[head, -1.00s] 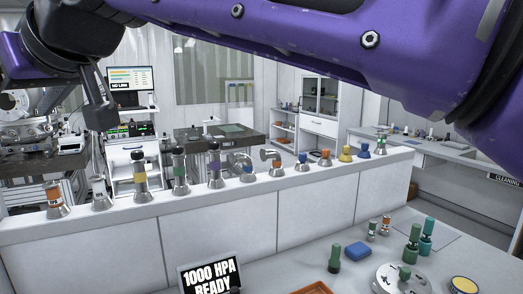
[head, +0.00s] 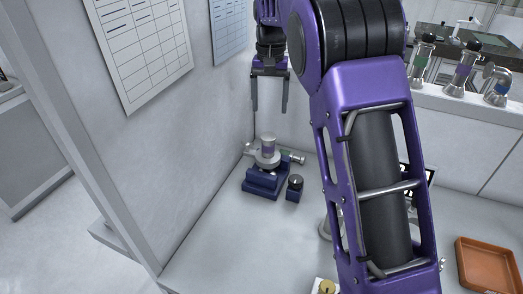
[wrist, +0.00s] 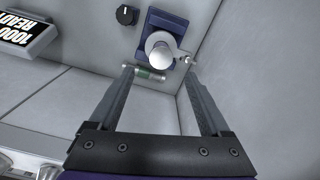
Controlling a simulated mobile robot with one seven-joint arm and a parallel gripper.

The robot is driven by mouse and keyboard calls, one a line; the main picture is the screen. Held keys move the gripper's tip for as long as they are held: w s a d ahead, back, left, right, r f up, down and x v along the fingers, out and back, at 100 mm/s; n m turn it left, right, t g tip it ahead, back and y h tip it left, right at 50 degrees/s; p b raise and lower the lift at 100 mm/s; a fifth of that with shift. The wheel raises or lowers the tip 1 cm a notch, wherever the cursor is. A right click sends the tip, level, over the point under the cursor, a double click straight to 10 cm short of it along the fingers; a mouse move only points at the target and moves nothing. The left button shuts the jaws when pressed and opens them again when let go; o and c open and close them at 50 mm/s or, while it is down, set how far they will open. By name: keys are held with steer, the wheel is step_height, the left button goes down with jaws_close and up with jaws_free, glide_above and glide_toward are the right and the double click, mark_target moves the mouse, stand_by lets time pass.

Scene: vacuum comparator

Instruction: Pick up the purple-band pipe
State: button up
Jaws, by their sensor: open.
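A short silver pipe with a purple band (head: 268,146) stands upright on a blue-based fixture (head: 262,184) in the corner. The wrist view shows this pipe from above as a pale round top (wrist: 160,57), on the fixture's dark blue base (wrist: 163,23). My gripper (head: 269,108) is open and empty, fingers down, above the fixture. In the wrist view my gripper (wrist: 158,76) has its fingers spread, with the pipe top between and beyond the tips. A second purple-banded piece with a black top (head: 463,69) stands on the ledge at right.
Walls stand close left of and behind the fixture. Side fittings, one green-banded (wrist: 150,74), flank the pipe. A small blue block with a black knob (head: 295,187) sits beside it. An orange tray (head: 486,266) lies at right. The front counter is mostly clear.

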mark_target(268, 145)
step_height(268, 145, down, 10)
steer(key=shift+b, duration=0.4)
steer(key=shift+w+f, duration=0.2)
steer(key=shift+f, duration=1.1)
steer(key=shift+w+f, duration=0.2)
steer(key=shift+f, duration=1.1)
steer(key=shift+a, duration=0.1)
jaws_close()
